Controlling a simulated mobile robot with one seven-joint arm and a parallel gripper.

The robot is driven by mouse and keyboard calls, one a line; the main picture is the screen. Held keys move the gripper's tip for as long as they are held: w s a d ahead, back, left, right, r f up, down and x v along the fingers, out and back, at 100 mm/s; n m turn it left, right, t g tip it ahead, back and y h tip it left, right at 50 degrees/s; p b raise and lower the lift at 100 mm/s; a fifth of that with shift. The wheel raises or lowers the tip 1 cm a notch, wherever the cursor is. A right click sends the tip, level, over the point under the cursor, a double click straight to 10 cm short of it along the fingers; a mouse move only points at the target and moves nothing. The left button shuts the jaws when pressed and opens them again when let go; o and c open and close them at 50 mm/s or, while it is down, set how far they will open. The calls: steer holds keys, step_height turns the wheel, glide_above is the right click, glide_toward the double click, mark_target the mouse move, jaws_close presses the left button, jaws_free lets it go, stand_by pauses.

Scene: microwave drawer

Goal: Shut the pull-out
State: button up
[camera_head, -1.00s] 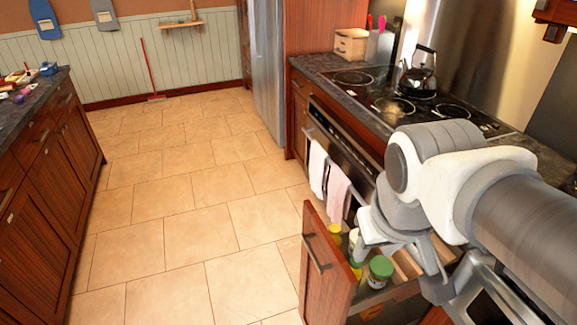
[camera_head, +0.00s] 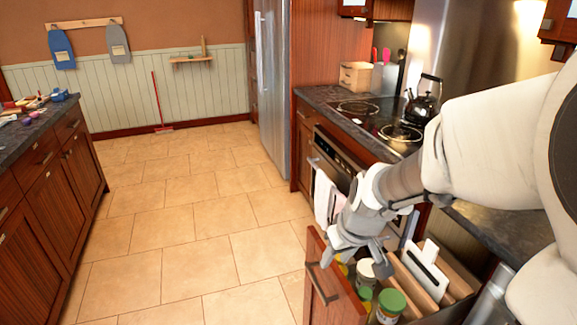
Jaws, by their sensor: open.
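The pull-out (camera_head: 335,300) stands open beside the oven, at the lower right in the head view. It has a reddish-brown wooden front with a metal handle (camera_head: 321,284). Inside are jars, among them a green-lidded one (camera_head: 391,305), and a white board-like item (camera_head: 428,266). My gripper (camera_head: 352,250) is open, over the top edge of the front and near the jars. It hides part of that edge. I cannot tell whether it touches the front.
Towels (camera_head: 328,197) hang on the oven just beyond the pull-out. The stove (camera_head: 375,122) with a kettle (camera_head: 422,105) is above, to the right. The tiled floor (camera_head: 200,240) left of the pull-out is clear. Another counter (camera_head: 32,135) is at far left.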

steer(key=b, duration=0.8)
glide_toward(316, 281)
steer(key=x, duration=0.8)
steer(key=shift+f, duration=0.15)
jaws_close()
stand_by(0.5)
